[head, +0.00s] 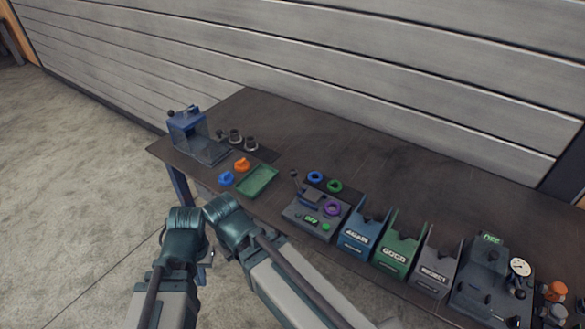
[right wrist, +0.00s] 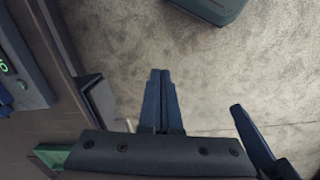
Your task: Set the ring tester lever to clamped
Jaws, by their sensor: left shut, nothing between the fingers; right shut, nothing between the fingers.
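The ring tester (head: 301,220) is a grey box near the front edge of the table, with a lit green display, a green button and a purple ring (head: 333,208) on top. Its lever (head: 296,181) has a dark knob and stands up, leaning a little left, at the back left of the box. In the right wrist view, part of the tester (right wrist: 27,75) shows at the left edge; its lever is not visible there. My left gripper (head: 206,262) is low in front of the table, small and partly hidden, apart from the tester. My right gripper (right wrist: 160,80) is shut and empty over the floor.
Blue (head: 362,236), green (head: 399,246) and grey (head: 436,264) bins stand right of the tester, then a gauge device (head: 490,280). A green tray (head: 258,181) lies left of it. Loose blue (head: 315,177) and green (head: 335,186) rings lie behind it.

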